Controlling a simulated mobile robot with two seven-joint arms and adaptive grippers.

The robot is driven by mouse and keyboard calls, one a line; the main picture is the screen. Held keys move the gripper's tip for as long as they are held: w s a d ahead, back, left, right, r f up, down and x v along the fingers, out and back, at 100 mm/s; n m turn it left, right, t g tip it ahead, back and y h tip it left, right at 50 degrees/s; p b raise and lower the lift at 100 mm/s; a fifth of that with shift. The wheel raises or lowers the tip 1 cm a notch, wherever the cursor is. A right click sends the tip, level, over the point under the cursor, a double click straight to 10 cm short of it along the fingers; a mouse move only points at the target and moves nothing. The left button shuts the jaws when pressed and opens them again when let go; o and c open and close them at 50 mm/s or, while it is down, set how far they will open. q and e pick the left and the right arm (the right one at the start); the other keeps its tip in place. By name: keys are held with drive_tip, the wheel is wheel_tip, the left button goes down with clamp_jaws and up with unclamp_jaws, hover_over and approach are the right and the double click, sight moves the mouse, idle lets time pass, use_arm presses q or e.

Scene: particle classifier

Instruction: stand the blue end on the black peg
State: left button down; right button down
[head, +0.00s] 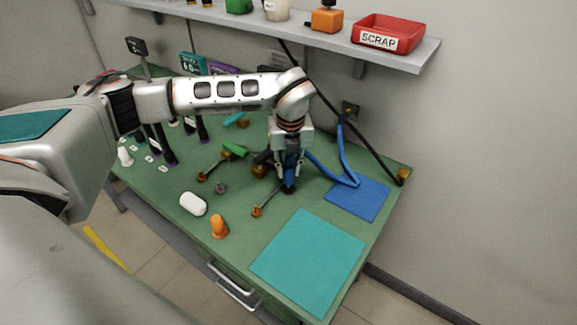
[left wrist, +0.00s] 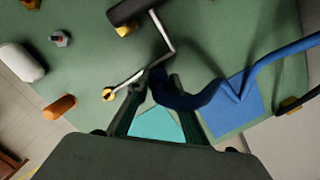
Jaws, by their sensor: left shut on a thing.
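My left gripper (head: 290,172) points down over the green bench. It is shut on the blue end (head: 292,158) of a blue hose. In the left wrist view the blue end (left wrist: 168,94) lies between the two fingers (left wrist: 155,98). A small dark round piece (head: 288,189), apparently the black peg or its base, shows directly under the gripper in the head view. The fingers hide most of it, and I cannot tell whether the blue end touches it. My right gripper is not in view.
The hose (head: 343,160) runs right and up to the wall. Metal rods with brass ends (head: 257,211) lie close by. A white rounded piece (head: 193,204), an orange piece (head: 219,227), a teal mat (head: 309,262) and a blue mat (head: 358,198) are on the bench. A shelf (head: 335,40) overhangs behind.

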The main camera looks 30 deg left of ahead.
use_arm(q)
drive_tip(key=shift+f+b, duration=0.5)
drive_tip(key=shift+f, duration=0.6)
drive_tip(key=c, duration=1.7)
unclamp_jaws()
drive_tip(key=shift+r, duration=0.1)
drive_tip(key=r, duration=0.4)
drive_tip(key=s+r, duration=0.1)
drive_tip(key=r, duration=0.3)
drive_tip(key=d+r, duration=0.1)
drive_tip(key=r, duration=0.2)
drive_tip(key=shift+s+r, duration=0.2)
drive_tip(key=shift+r, duration=0.2)
drive_tip(key=shift+d, duration=0.1)
